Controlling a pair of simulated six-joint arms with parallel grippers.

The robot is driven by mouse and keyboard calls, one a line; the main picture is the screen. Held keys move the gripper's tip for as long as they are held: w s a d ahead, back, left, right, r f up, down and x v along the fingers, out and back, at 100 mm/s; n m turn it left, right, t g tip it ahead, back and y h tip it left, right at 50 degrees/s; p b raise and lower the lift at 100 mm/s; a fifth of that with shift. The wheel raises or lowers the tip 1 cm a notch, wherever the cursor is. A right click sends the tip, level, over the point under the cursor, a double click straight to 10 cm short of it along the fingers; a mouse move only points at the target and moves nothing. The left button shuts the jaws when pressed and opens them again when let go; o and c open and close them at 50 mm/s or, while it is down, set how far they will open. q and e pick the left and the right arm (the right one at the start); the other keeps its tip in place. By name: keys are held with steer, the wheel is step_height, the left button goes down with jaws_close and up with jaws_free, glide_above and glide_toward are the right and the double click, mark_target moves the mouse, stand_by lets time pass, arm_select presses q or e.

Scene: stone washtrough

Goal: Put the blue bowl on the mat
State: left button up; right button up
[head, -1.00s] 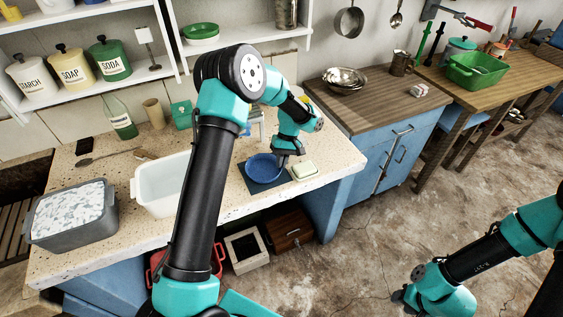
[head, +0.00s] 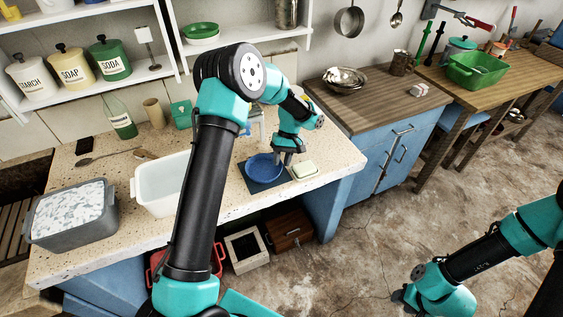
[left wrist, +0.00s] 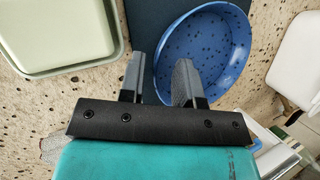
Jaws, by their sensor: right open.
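The blue bowl (head: 263,169) sits upright on the dark mat (head: 257,189) on the stone counter. In the left wrist view, the speckled bowl (left wrist: 215,45) and part of the mat (left wrist: 152,18) show past my fingers. My left gripper (head: 287,157) is at the bowl's right edge in the head view. In the left wrist view its fingers (left wrist: 160,65) are apart, one inside the bowl's outline and one outside, with the rim between them. I cannot tell whether they touch it. My right gripper (head: 402,297) is open, low at the right, away from the counter and partly hidden by its arm.
A pale soap dish (head: 304,170) lies close to the right of the mat. A white basin (head: 152,190) and a grey tub (head: 75,227) stand to the left. A green bottle (head: 120,118) stands at the back.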

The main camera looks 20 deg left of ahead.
arm_select(q)
steer(key=v, duration=1.1)
steer(key=shift+r, duration=0.15)
